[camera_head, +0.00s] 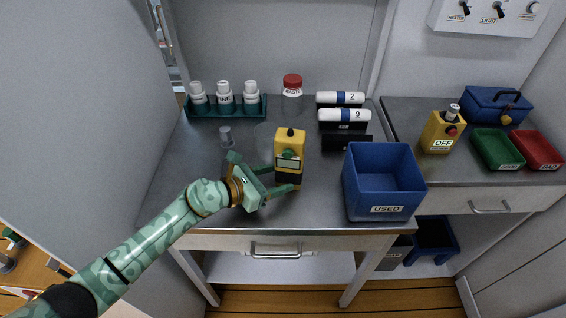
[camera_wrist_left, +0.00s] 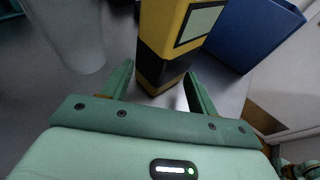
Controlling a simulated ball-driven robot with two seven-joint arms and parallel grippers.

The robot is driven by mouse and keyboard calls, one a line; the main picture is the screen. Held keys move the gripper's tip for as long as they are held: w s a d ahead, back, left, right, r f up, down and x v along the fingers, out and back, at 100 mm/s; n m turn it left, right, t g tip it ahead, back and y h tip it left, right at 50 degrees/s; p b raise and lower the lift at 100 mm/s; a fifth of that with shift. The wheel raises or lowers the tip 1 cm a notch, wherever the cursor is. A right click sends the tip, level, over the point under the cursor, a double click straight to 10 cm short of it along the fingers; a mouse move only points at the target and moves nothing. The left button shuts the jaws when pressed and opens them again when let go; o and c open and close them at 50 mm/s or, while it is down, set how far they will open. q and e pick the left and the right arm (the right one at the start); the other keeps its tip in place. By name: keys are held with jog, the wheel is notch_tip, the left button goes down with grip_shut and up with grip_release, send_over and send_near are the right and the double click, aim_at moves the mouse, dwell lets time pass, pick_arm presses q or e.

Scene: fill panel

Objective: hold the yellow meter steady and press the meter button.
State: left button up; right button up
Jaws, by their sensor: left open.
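The yellow meter (camera_head: 289,150) stands upright on the grey metal bench, with a dark lower band, a small screen and a black knob on top. My left gripper (camera_head: 283,178) comes in from the left at the meter's lower part, its jaws open. In the left wrist view the meter (camera_wrist_left: 176,40) stands ahead, between and just beyond the open green fingers (camera_wrist_left: 160,85). I see no grip on it. The meter button cannot be made out clearly.
A blue USED bin (camera_head: 385,180) stands right of the meter. A clear cylinder (camera_head: 264,138) stands behind left, near a small grey piece (camera_head: 226,137). A bottle rack (camera_head: 225,106), red-capped jar (camera_head: 292,95) and white rolls (camera_head: 343,115) are at the back. A yellow OFF box (camera_head: 441,132) is right.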

pick_arm(q)
jog(key=shift+x, duration=1)
grip_shut()
jog(key=shift+o, duration=1.5)
grip_release()
